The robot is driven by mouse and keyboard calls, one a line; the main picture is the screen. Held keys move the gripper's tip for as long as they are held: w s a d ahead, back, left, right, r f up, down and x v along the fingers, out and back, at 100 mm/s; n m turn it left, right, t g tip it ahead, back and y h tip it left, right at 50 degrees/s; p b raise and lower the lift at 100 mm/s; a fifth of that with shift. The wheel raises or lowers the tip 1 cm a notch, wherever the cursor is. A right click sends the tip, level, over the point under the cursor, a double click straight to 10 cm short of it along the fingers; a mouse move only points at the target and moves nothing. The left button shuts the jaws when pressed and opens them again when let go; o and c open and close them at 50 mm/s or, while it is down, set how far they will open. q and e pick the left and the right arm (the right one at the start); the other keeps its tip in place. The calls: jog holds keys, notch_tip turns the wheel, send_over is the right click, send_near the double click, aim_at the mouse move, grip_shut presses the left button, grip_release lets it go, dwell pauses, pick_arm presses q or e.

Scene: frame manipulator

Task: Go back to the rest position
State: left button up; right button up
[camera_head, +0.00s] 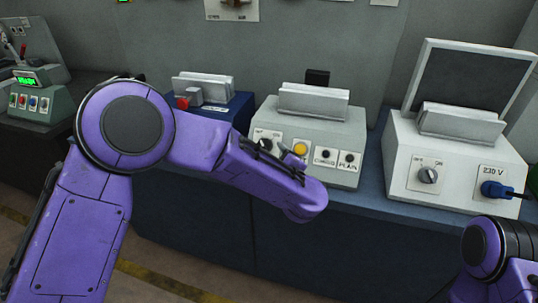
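My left arm (210,140) comes in from the left and reaches across in front of the middle grey device (338,117). Its purple end link (306,205) overlaps the lower left of that device. My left gripper is mostly or wholly hidden by the arm; small dark parts show beside the device's knob and yellow button (300,148), but I cannot tell whether they are its fingers. I cannot tell whether it touches anything. Only a purple and black joint of my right arm (485,248) shows at the lower right; its gripper is outside the picture.
A blue device with a red button (183,103) stands left of the middle device. A white device (455,160) with a raised dark panel, a knob and a blue plug (497,190) stands at right. A green-screened console (33,90) stands far left. Floor (150,275) shows below.

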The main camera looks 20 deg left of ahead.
pick_arm(q)
jog(key=shift+v, duration=1)
jog(key=s+a+f+m+g+h, duration=0.15)
jog(key=s+f, duration=0.25)
jog(key=f, duration=0.4)
jog(key=s+a+f+m+h, duration=0.2)
jog(key=s+a+f+m, duration=0.15)
jog(key=f, duration=0.35)
jog(key=s+a+f+m+g+h, duration=0.1)
jog(key=s+a+f+m+h, duration=0.1)
jog(key=s+f, duration=0.45)
jog(key=s+a+f+m+g, duration=0.1)
jog(key=s+a+f+g, duration=0.2)
jog(key=s, duration=0.8)
jog(key=s+a+f+m+g, duration=0.1)
jog(key=s+a+f+g, duration=0.3)
jog(key=s+a+f, duration=0.4)
jog(key=s+f+y, duration=0.1)
jog(key=s, duration=0.3)
jog(key=shift+s+f+m, duration=0.2)
jog(key=shift+f+m, duration=0.1)
jog(key=shift+f, duration=0.05)
